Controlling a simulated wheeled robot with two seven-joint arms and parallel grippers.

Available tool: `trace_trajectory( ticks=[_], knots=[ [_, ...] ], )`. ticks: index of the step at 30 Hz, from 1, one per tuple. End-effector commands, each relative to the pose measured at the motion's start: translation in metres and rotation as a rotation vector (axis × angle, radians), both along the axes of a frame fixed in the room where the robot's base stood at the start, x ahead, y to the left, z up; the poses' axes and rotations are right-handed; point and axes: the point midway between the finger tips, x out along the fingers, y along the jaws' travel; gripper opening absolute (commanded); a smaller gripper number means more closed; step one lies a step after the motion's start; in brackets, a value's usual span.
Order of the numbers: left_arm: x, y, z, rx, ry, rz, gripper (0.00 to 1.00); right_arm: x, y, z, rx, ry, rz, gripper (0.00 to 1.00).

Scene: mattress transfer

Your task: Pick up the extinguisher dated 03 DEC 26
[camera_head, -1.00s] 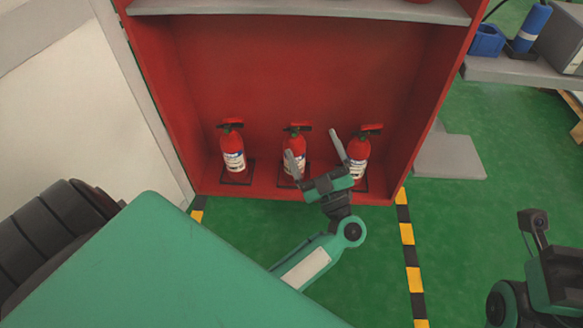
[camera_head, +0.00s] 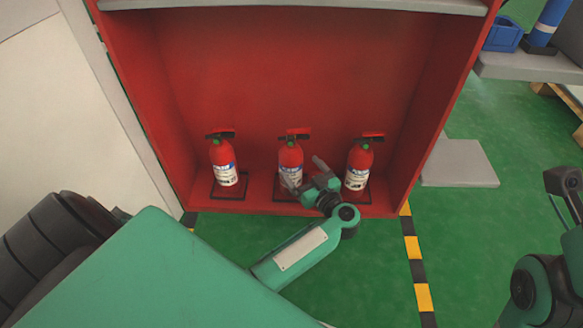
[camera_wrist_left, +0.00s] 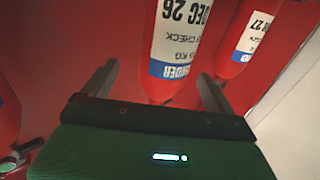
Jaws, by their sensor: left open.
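Three red extinguishers with white and blue labels stand upright in the red cabinet: left (camera_head: 223,163), middle (camera_head: 290,158) and right (camera_head: 358,163). My left gripper (camera_head: 304,174) is open, low in front of the middle one and partly covering it. In the left wrist view, upside down, an extinguisher (camera_wrist_left: 178,45) whose label reads "DEC 26" lies between the open fingers (camera_wrist_left: 157,88); its day is cut off. The extinguisher (camera_wrist_left: 244,42) to its right shows "27". Another (camera_wrist_left: 7,110) is cut off at the left edge, its label unreadable.
A grey shelf (camera_head: 290,6) spans the cabinet above the extinguishers. The cabinet's side walls (camera_head: 432,110) bound the space. Green floor (camera_head: 470,240) with a yellow-black stripe (camera_head: 412,247) lies in front. A grey slab (camera_head: 459,163) is to the right. Part of my right arm shows at the right edge.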

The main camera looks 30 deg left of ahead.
Motion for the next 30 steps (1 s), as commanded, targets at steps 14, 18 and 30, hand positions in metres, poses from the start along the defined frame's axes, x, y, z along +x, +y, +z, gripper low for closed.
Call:
trace_trajectory(
  ticks=[14,18,30],
  knots=[
    [0.013,0.043,-0.008,0.001,-0.004,-0.001,0.9,-0.006,-0.007,0.006,0.046,-0.046,0.012,0.36],
    [0.016,0.05,-0.005,0.001,-0.003,-0.001,0.9,-0.007,-0.008,0.01,0.052,-0.051,0.016,0.36],
    [0.016,0.051,-0.004,0.0,-0.002,-0.001,0.6,-0.007,-0.008,0.011,0.052,-0.05,0.016,0.36]
  ],
)
